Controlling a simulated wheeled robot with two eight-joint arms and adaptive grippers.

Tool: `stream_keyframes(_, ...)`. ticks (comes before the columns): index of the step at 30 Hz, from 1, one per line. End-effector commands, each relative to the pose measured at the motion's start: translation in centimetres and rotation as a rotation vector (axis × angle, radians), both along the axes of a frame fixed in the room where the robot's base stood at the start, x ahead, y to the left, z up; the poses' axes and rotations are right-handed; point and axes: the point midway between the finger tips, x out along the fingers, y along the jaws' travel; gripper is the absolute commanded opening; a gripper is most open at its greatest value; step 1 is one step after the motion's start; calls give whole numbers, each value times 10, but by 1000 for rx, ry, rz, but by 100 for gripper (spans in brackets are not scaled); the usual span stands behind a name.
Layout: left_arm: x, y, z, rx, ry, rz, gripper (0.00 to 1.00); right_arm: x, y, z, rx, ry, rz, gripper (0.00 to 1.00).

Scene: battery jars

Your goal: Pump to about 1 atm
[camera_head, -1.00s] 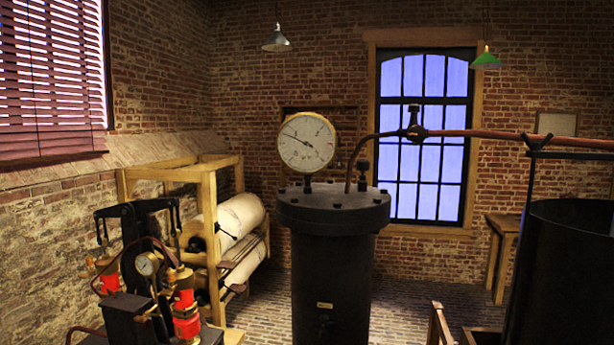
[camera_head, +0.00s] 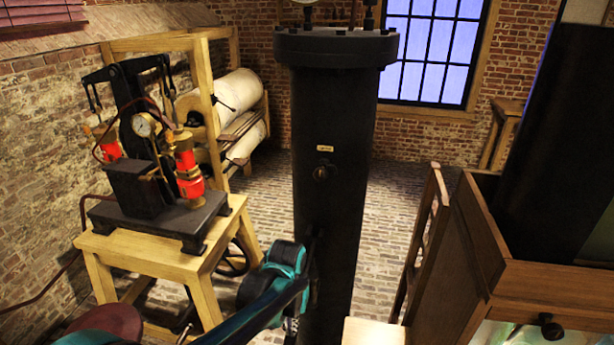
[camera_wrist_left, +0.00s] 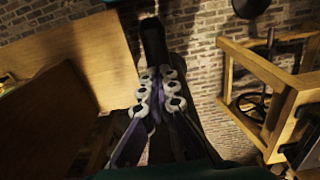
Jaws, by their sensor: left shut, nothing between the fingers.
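The pump (camera_head: 145,185) stands on a wooden table (camera_head: 165,250) at the left in the head view, with two red cylinders, a black frame with a rocker on top, and a small round dial (camera_head: 143,125). Its dial reading is too small to tell. The tall black vessel (camera_head: 335,120) stands upright in the middle. Only the lower edge of its large gauge (camera_head: 308,2) shows, its face cut off. My left gripper (camera_head: 311,243) is dark against the vessel's lower front, right of the pump table. In the left wrist view its fingers (camera_wrist_left: 152,38) are shut and empty. My right gripper is out of view.
A wooden cabinet (camera_head: 540,277) with a dark tank (camera_head: 550,140) stands at the right. A light wooden stool top (camera_head: 375,331) is at bottom centre. A wooden rack with white rolls (camera_head: 240,92) is behind the pump. Brick floor (camera_head: 385,215) shows between vessel and cabinet.

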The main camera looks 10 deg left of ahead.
Motion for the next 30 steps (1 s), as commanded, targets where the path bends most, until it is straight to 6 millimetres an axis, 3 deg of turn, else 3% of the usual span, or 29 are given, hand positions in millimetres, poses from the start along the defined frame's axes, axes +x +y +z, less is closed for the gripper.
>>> stream_keyframes(18, -1, 0, 133, 0, 1, 0, 0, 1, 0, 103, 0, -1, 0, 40)
stream_keyframes(22, 0, 0, 141, 0, 1, 0, 0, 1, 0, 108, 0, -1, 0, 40)
stream_keyframes(30, 0, 0, 139, 0, 1, 0, 0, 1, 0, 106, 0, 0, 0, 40)
